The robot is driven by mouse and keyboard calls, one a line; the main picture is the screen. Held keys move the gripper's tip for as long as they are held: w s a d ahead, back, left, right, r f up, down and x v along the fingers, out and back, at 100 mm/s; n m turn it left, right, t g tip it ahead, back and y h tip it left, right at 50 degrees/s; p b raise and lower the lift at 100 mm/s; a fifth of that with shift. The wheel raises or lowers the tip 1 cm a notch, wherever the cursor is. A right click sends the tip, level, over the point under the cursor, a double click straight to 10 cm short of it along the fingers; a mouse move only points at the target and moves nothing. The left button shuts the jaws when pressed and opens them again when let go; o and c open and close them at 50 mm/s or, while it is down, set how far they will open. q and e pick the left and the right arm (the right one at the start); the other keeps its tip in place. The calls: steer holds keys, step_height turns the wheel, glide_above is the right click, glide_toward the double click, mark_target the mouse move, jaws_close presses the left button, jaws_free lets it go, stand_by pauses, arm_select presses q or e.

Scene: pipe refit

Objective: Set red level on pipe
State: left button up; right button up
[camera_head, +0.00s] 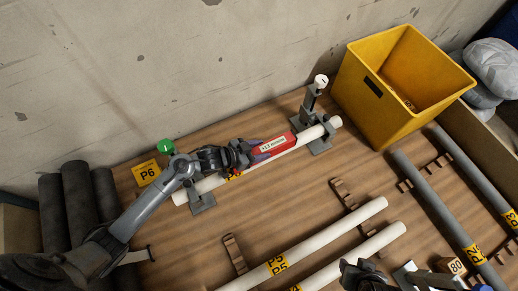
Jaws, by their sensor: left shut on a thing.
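The red level (281,144) lies along the white pipe (315,134) at the back of the bench, in line with it. I cannot tell whether it touches the pipe or is just above. My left gripper (246,154) is shut on the level's left end, and hides that end. The pipe rests in two grey stands, one at its left (202,202) and one at its right (320,145). My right gripper (362,273) shows dark at the bottom edge, partly cut off, away from the level; its jaws are not clear.
A yellow bin (353,85) stands behind the pipe's right end. White pipes marked P5 (340,222) lie in front, grey pipes (425,190) at right, dark rolls (79,205) at left. A yellow P6 sign (146,173) and green marker (166,147) stand at the back left.

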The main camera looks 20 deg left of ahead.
arm_select(q)
steer(key=o, duration=1.3)
steer(key=p+v, duration=0.3)
steer(key=v, duration=0.6)
steer(key=shift+s, duration=0.1)
steer(key=shift+v, duration=0.8)
steer(key=shift+f, duration=0.1)
